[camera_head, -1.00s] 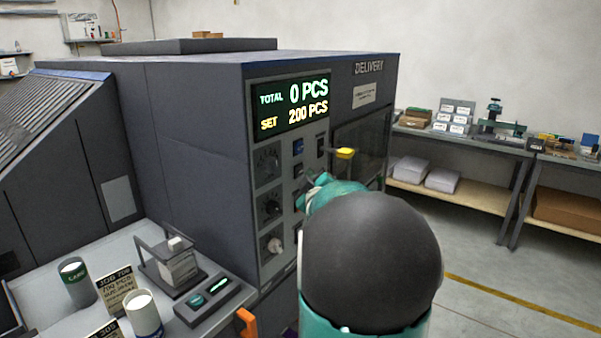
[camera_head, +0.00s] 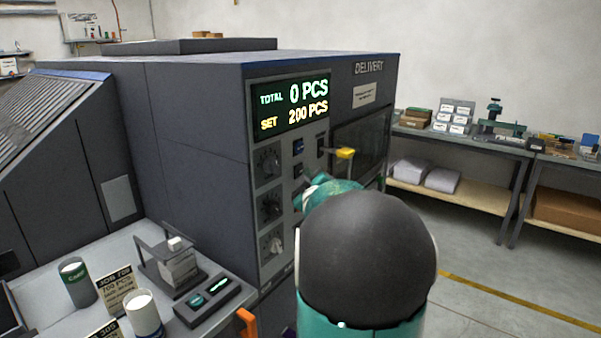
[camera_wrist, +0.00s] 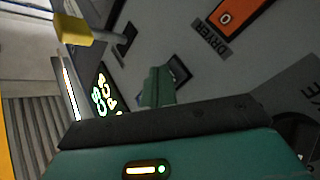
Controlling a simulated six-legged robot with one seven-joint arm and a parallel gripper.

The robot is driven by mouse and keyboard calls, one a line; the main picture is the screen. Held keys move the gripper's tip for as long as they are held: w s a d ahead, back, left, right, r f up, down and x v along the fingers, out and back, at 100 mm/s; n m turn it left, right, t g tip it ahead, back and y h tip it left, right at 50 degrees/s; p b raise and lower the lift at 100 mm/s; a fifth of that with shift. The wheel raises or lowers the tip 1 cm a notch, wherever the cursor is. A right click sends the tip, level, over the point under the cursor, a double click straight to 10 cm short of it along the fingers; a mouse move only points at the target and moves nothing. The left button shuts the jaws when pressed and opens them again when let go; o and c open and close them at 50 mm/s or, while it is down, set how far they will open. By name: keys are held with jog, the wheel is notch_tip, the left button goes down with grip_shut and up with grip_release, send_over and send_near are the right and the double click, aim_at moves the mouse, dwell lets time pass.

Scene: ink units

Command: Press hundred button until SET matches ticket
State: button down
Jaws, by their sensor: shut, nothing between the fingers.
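The press console's display (camera_head: 291,106) reads TOTAL 0 PCS and SET 200 PCS. A ticket (camera_head: 115,284) standing on the side table appears to read 700 PCS; its small print is not legible. Below the display are a blue button (camera_head: 298,146) and a dark button (camera_head: 298,170); their labels are too small to read. My gripper (camera_wrist: 157,88) is shut and empty, close to the panel beside a dark button (camera_wrist: 180,71); I cannot tell whether it touches. In the head view my arm mostly hides the gripper and the panel's lower right.
Dials (camera_head: 270,207) line the panel's left side. A yellow-tipped lever (camera_head: 345,153) sticks out right of the buttons. The wrist view shows an orange DRYER switch (camera_wrist: 225,18). A second ticket (camera_head: 106,331) and a white cup (camera_head: 143,315) stand on the side table. Floor at right is clear.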

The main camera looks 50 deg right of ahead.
jog(key=shift+w, duration=0.5)
dwell(0.5)
dwell(0.3)
jog(key=shift+s, duration=0.9)
jog(key=shift+s+d, duration=0.15)
jog(key=shift+s, duration=1.1)
jog(key=shift+s+d, duration=0.1)
jog(key=shift+s, duration=1.15)
